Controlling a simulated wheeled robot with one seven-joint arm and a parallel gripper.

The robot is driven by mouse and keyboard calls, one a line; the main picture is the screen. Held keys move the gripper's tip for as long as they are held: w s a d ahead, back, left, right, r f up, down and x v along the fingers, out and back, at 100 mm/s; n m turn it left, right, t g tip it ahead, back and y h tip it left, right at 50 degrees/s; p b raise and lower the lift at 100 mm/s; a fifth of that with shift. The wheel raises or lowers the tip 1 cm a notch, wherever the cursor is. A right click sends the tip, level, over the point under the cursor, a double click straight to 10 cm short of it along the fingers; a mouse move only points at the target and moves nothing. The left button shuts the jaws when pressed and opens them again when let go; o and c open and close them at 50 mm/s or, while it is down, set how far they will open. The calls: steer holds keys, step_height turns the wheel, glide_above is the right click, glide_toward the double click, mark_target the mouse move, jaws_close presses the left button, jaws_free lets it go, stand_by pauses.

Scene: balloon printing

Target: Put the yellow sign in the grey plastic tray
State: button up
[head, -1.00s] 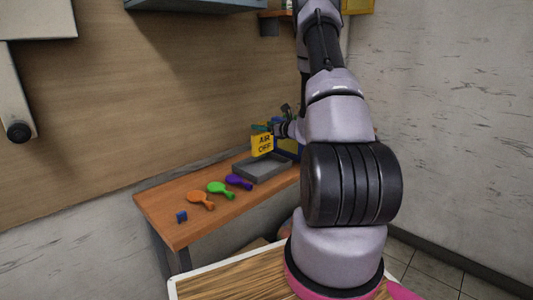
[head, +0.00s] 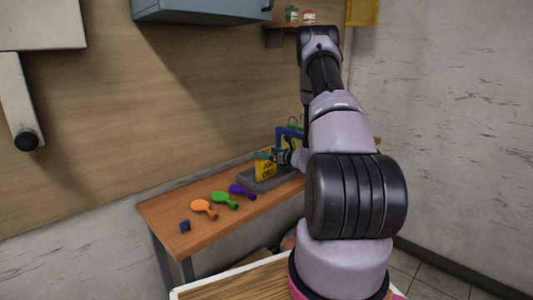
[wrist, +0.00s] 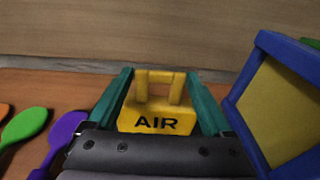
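The yellow sign (head: 265,170), lettered "AIR OFF", is upright at the grey plastic tray (head: 266,189), its lower part within the tray's outline. Whether it touches the tray floor cannot be told. My gripper (head: 268,155) is at the top of the sign. In the wrist view, the sign (wrist: 158,119) with its looped handle fills the space between the green fingers of my gripper (wrist: 159,80), which are against its two sides. The tray is not visible in the wrist view.
A blue-framed yellow piece (head: 290,134) stands close behind the gripper, and on the right in the wrist view (wrist: 238,108).

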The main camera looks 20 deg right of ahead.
steer(key=shift+r, duration=0.1)
steer(key=shift+s+d, duration=0.1)
steer(key=shift+s, duration=0.05)
steer(key=v, duration=1.1)
steer(key=s+a+r+n+g+y, duration=0.3)
steer(key=s+a+r+n+g, duration=0.15)
steer(key=a+r+n, duration=0.4)
steer(key=s+a+r+n+g+y, duration=0.4)
steer(key=a+r+n+g, duration=0.15)
steer(key=a+r, duration=0.55)
steer(key=s+a+r+n+g+h, duration=0.35)
steer(key=s+a+n+h, duration=0.2)
steer(key=s+n, duration=0.4)
steer(key=s+d+r+n+t+h, duration=0.3)
steer(key=s+r+n+t+h, duration=0.1)
steer(key=s+r, duration=0.3)
steer(key=shift+s+r+t+h, duration=0.2)
steer(key=shift+s+t+h, duration=0.35)
steer(key=shift+s, duration=0.4)
steer(key=shift+a+n, duration=0.1)
steer(key=shift+n, duration=0.15)
